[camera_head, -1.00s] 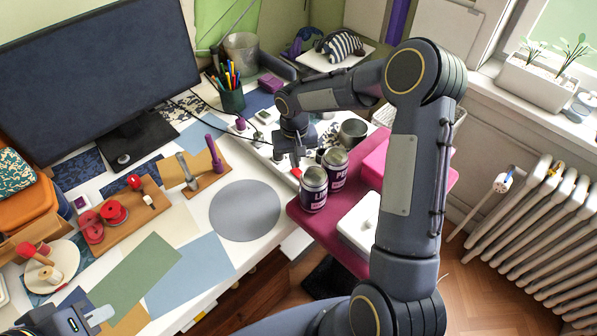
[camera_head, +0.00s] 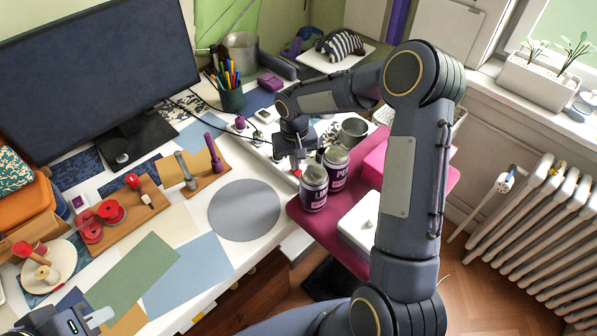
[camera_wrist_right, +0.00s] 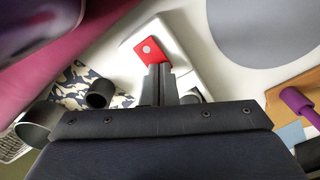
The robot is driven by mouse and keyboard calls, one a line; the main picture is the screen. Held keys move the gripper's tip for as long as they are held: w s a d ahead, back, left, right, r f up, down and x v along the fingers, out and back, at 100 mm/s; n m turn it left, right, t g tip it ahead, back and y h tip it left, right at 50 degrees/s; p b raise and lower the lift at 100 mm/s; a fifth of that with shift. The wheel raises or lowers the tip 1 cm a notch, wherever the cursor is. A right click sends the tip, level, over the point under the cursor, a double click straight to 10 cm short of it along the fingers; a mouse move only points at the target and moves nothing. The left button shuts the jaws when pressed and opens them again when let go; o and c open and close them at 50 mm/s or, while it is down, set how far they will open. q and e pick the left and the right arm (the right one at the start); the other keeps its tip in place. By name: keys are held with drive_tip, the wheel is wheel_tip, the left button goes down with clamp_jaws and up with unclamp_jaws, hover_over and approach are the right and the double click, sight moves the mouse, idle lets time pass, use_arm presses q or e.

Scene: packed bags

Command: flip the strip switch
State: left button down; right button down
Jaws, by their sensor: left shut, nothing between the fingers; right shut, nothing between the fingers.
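The strip is a long white bar (camera_wrist_right: 178,48) with a red switch (camera_wrist_right: 152,50) at its end in the right wrist view. In the head view the red switch (camera_head: 297,173) shows as a small spot at the desk's edge, beside the dark cans. My right gripper (camera_wrist_right: 158,68) is shut and empty, its fingertips at the near edge of the red switch; whether they touch it I cannot tell. In the head view my right gripper (camera_head: 297,164) points down over the switch. My left gripper (camera_head: 96,318) is shut and empty at the lower left.
Two dark labelled cans (camera_head: 314,188) stand on a magenta surface (camera_head: 304,219) close to my right gripper. A metal cup (camera_head: 353,131) stands behind them. A grey round mat (camera_head: 244,210) lies bare on the desk. A pen holder (camera_head: 231,98) stands farther back.

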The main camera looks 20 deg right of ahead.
drive_tip(key=shift+f, duration=0.25)
drive_tip(key=shift+r, duration=0.1)
drive_tip(key=shift+r+p, duration=2.05)
drive_tip(key=shift+r, duration=1.4)
